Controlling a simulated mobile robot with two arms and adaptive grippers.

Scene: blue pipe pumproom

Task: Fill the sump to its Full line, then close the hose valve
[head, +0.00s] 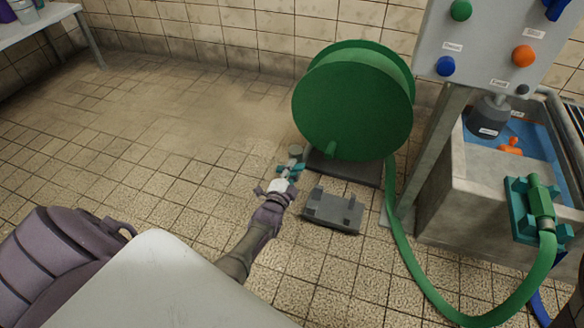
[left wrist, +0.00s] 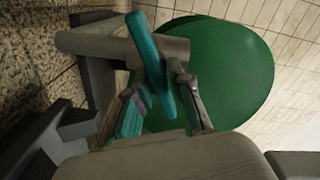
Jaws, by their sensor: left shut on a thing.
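The hose valve has a teal lever (head: 291,169) on a grey pipe stub low beside the green hose reel. My left gripper (head: 282,183) is at that lever. In the left wrist view the teal lever (left wrist: 152,62) lies between the fingers of the left gripper (left wrist: 163,88), which is shut on it, in front of the grey pipe (left wrist: 105,44). The sump (head: 480,165) is a concrete tank at the right holding blue water (head: 540,139) and an orange float (head: 511,147). The water's level against a Full line is not clear. My right gripper is not in view.
The green reel (head: 350,105) stands near the wall. Its hose (head: 405,265) loops to a teal clamp (head: 522,205) on the sump's rim. A grey control panel (head: 490,45) is above. A grey bracketed plate (head: 333,211) lies on the floor. Left floor is clear.

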